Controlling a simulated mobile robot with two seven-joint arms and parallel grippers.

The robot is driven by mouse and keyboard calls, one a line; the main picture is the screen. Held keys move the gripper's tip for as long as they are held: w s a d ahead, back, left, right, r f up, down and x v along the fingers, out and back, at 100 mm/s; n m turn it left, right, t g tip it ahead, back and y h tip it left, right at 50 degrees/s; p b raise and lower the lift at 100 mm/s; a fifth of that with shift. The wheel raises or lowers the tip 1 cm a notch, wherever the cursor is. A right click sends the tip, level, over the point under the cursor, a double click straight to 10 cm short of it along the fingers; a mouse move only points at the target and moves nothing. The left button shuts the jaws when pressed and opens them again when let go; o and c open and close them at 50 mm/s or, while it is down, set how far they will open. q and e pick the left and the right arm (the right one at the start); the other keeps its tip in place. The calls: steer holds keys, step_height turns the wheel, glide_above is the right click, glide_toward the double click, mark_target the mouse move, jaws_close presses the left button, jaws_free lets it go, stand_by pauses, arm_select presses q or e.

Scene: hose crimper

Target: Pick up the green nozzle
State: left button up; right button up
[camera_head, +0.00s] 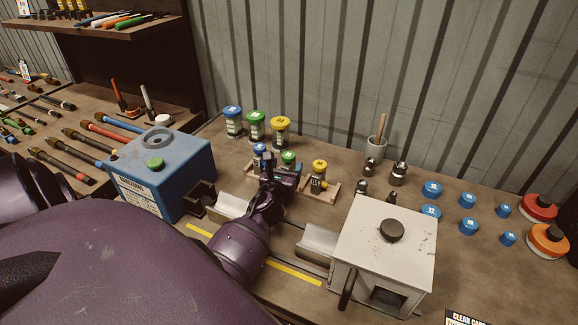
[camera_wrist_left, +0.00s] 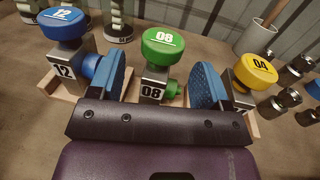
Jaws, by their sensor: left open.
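The green nozzle (camera_head: 288,157) has a round green cap and a metal body, and it stands in a small wooden holder. In the left wrist view the green nozzle (camera_wrist_left: 163,47) is upright and marked 08. My left gripper (camera_head: 279,172) is open, with its blue-padded fingers on either side of the nozzle's metal body. In the left wrist view my gripper (camera_wrist_left: 158,88) shows room between pads and body. Its wrist hides the lowest part of the holder. My right gripper is not in view.
A blue 12 nozzle (camera_wrist_left: 64,25) and a yellow 04 nozzle (camera_wrist_left: 254,70) stand close on either side. Several lidded jars (camera_head: 256,126) are behind. A blue machine (camera_head: 168,172) stands left and a white crimper box (camera_head: 388,243) right. A cup (camera_head: 376,149) stands behind.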

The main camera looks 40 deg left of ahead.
arm_select(q)
steer(key=shift+x, duration=1.05)
steer(key=c, duration=1.1)
